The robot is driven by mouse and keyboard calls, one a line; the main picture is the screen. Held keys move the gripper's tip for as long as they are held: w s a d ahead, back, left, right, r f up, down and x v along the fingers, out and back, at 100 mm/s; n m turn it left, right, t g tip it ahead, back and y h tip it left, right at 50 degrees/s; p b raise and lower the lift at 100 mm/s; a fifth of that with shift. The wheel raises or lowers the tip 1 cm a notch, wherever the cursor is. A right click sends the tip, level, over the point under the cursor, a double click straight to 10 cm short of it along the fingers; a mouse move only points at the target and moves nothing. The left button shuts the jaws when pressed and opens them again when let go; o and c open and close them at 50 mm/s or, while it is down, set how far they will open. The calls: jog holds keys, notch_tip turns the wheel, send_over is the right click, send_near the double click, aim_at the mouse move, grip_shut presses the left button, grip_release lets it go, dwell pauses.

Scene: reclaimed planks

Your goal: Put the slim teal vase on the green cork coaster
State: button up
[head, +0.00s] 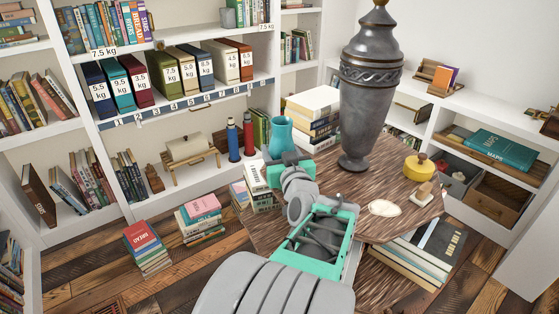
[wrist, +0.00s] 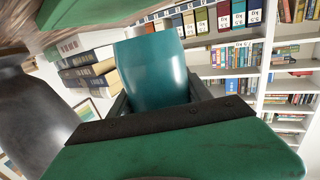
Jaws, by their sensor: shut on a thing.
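The slim teal vase (head: 281,132) stands out beyond my gripper (head: 286,158) in the head view, its lower part hidden by the hand. In the wrist view the vase (wrist: 157,68) fills the middle, between the dark fingers of my gripper (wrist: 160,100). My gripper is shut on the vase. I cannot make out the green cork coaster for certain in the head view; my arm covers part of the table. A green shape shows at the upper left of the wrist view, but I cannot tell what it is.
A tall dark metal urn (head: 366,95) stands on the wooden table (head: 335,185), close right of the vase. A yellow lidded object (head: 419,167) and a pale flat piece (head: 384,208) lie further right. Stacked books (head: 315,113) rise behind. Bookshelves line the walls.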

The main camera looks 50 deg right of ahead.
jog(key=shift+f+b, duration=0.3)
jog(key=shift+f, duration=1.05)
jog(key=o, duration=1.7)
jog(key=shift+s, duration=0.1)
jog(key=shift+r, duration=0.2)
jog(key=v, duration=1)
jog(key=shift+s+f, duration=0.1)
jog(key=shift+s, duration=0.25)
jog(key=shift+s+a, duration=0.45)
jog(key=shift+a, duration=0.15)
